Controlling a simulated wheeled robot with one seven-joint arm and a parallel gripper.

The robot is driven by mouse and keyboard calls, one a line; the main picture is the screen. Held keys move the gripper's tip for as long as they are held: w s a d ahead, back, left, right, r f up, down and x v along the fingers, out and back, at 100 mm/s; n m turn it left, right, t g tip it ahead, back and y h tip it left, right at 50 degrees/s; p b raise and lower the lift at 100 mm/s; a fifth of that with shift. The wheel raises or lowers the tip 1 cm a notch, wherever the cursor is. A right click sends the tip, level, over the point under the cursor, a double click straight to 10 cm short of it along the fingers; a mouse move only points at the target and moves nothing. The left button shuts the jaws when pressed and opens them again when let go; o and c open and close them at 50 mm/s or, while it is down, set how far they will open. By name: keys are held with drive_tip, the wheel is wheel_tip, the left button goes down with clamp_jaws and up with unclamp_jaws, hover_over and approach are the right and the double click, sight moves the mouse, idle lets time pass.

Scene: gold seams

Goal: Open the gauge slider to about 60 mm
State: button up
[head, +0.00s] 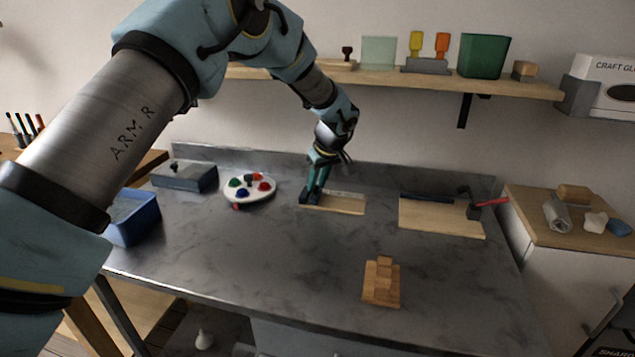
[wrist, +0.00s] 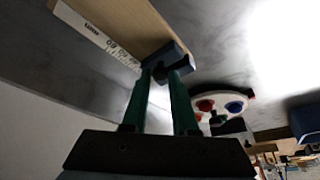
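The gauge is a flat wooden board (head: 345,206) with a pale ruler strip (head: 347,194) along its back edge. In the wrist view the board (wrist: 130,22) and the marked white strip (wrist: 95,33) run up to the upper left. A dark blue slider block (wrist: 176,54) sits at the board's near end in the wrist view, the left end in the head view. My gripper (head: 309,197) points down there, its two green fingers (wrist: 162,72) at the block with a narrow gap between them. Whether they press on the slider is unclear. The scale reading is illegible.
A paint palette (head: 250,190) lies left of the gauge. Another board (head: 440,218) with a dark bar and a red-handled tool lies to the right. Stacked wooden blocks (head: 382,282) stand in front. A blue tub (head: 133,222) is at the left; the middle worktop is clear.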

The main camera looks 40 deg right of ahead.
clamp_jaws()
idle(0.9)
